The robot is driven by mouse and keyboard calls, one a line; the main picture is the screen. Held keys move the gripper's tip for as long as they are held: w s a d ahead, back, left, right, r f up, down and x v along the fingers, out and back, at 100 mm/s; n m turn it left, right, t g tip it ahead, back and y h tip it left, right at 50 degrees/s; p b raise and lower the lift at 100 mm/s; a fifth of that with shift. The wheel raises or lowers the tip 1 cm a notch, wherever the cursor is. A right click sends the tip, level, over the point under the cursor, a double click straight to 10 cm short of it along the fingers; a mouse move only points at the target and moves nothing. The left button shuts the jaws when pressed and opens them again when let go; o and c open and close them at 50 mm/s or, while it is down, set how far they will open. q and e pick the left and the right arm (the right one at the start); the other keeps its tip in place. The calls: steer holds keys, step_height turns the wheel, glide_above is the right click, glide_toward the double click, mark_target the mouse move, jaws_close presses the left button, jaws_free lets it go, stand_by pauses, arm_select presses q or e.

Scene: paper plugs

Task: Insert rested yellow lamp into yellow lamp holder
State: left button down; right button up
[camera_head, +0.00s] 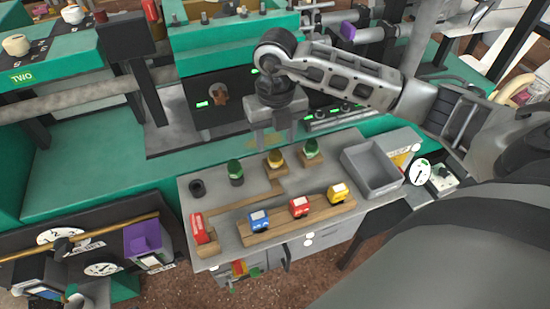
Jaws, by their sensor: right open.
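A small yellow lamp (275,157) stands upright on a wooden block on the grey worktop. My right gripper (273,138) points down just above it, with its two fingers apart and nothing seen between them. I cannot tell whether the fingertips reach level with the lamp's top. A dark, empty-looking round holder (197,188) stands at the left of the worktop; I cannot make out any yellow marking on it. My left gripper is not in view.
One green lamp (235,168) stands in a dark holder left of the yellow lamp; another green lamp (311,146) stands on wood to its right. A grey tray (356,181) stands right.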

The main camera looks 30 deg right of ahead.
mark_target(276, 152)
steer(key=shift+f, duration=0.2)
steer(key=shift+f+b, duration=0.65)
steer(key=shift+b, duration=0.1)
steer(key=shift+f+b, duration=0.95)
steer(key=shift+f, duration=0.2)
steer(key=shift+c, duration=0.3)
jaws_close()
steer(key=shift+r, duration=0.1)
